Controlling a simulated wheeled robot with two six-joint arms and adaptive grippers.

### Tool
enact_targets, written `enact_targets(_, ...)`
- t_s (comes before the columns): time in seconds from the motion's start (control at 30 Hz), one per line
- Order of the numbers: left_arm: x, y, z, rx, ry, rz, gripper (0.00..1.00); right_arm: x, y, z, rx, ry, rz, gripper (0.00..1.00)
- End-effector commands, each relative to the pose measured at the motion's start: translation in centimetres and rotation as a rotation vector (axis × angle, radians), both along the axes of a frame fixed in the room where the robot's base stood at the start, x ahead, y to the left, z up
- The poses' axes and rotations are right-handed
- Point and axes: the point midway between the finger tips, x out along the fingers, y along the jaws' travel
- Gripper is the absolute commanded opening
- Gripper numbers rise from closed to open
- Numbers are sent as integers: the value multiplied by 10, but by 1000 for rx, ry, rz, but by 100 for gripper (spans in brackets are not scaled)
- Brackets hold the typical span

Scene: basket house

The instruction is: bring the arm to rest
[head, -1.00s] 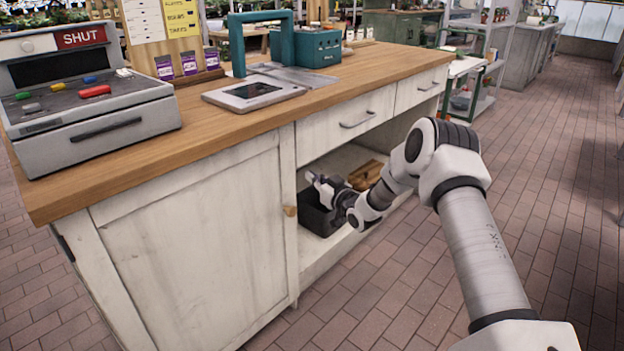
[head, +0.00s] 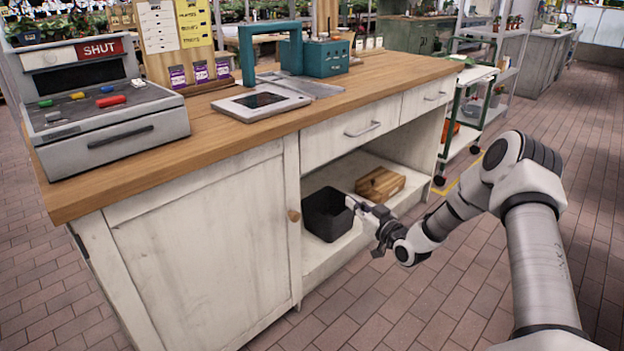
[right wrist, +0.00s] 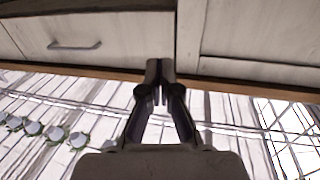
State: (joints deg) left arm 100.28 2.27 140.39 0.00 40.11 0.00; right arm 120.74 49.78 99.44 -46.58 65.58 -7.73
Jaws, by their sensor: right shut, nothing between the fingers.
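My right arm (head: 530,230) reaches in from the right in the head view. Its gripper (head: 352,203) is at the right edge of a black bin (head: 327,214) on the open lower shelf of the counter; whether it touches the bin I cannot tell. In the right wrist view the gripper's fingers (right wrist: 158,80) are together with nothing between them, in front of the counter's drawer fronts. My left gripper is in neither view.
The counter (head: 200,210) has a wooden top with a grey cash register (head: 110,120) and a teal box (head: 327,58). A wooden crate (head: 380,184) lies beside the bin. A wheeled cart (head: 470,110) stands past the counter. The brick floor (head: 400,315) at the right is open.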

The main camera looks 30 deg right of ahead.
Motion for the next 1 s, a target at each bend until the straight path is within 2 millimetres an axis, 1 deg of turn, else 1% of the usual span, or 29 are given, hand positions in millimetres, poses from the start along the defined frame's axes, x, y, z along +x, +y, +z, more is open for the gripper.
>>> enact_targets(0.2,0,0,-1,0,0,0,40,-1,0,-2,0,2,0,0)
enact_targets(0.27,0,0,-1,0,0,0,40,-2,3,-9,-3,16,6,0)
enact_targets(0.33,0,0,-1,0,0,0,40,3,23,-21,-26,48,49,0)
enact_targets(0.37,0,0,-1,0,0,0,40,5,37,-28,-37,68,77,0)
enact_targets(0.43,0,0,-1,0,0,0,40,3,81,-53,-47,137,151,0)
enact_targets(0.47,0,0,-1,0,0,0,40,-1,102,-67,-45,179,180,0)
enact_targets(0.5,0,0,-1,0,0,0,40,-9,131,-88,-40,247,216,0)
enact_targets(0.53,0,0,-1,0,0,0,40,-19,151,-105,-34,305,238,0)
enact_targets(0.57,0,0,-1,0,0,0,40,-30,171,-122,-27,366,258,0)
enact_targets(0.6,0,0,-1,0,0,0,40,-47,195,-144,-18,452,276,0)
enact_targets(0.67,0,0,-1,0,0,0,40,-80,226,-176,-6,588,296,0)
enact_targets(0.7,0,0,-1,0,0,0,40,-105,244,-195,-2,682,304,0)
enact_targets(0.73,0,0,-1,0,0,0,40,-125,255,-208,1,753,305,0)
enact_targets(0.77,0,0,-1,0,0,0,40,-146,264,-219,1,821,303,0)
enact_targets(0.8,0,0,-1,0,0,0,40,-172,274,-232,2,909,297,0)
enact_targets(0.83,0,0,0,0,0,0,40,-191,279,-240,1,971,289,0)
enact_targets(0.87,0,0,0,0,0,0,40,-210,283,-246,0,1029,279,0)
enact_targets(0.9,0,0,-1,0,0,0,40,-235,286,-252,-5,1105,262,0)
enact_targets(0.97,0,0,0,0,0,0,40,-270,289,-258,-11,1211,232,0)
enact_targets(1.0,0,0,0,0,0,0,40,-292,288,-260,-15,1279,206,0)
